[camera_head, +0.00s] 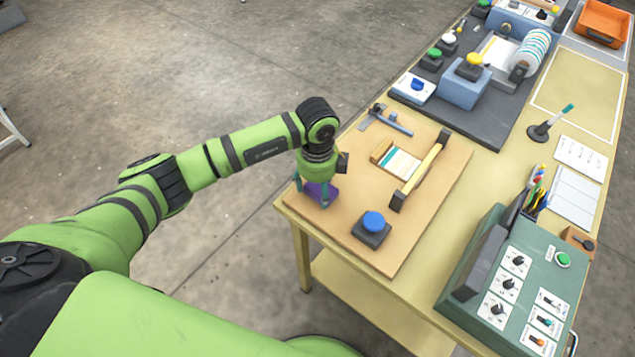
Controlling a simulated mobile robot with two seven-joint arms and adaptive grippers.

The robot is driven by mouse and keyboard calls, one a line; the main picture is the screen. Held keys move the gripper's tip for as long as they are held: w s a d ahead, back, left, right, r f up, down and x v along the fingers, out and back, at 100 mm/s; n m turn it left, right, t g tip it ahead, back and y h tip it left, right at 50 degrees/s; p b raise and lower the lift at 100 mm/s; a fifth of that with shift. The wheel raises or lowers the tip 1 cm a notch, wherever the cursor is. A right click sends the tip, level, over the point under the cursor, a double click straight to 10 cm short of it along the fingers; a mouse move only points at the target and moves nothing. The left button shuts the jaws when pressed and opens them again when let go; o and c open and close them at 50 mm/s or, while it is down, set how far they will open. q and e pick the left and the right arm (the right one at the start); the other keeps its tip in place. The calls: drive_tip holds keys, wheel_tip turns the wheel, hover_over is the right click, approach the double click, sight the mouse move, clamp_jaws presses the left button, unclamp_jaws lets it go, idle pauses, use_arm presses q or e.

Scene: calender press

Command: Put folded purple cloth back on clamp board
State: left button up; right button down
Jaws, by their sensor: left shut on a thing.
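The folded purple cloth (321,192) is at the left corner of the brown clamp board (413,240). My left gripper (314,196) points down over that corner and is shut on the cloth, with a finger on either side of it. The fingers partly hide the cloth. I cannot tell whether the cloth touches the board or is slightly above it. My right gripper does not show.
A blue push button on a dark base (371,231) stands on the board near the cloth. A blue-handled tool (388,122) lies at the board's far side. A green control box (480,265) stands at right.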

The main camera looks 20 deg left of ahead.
sight(317, 190)
use_arm(q)
drive_tip(key=shift+f, duration=0.1)
drive_tip(key=o, duration=1)
drive_tip(key=shift+r, duration=0.65)
wheel_tip(317, 190, up, 11)
drive_tip(key=shift+b, duration=1.2)
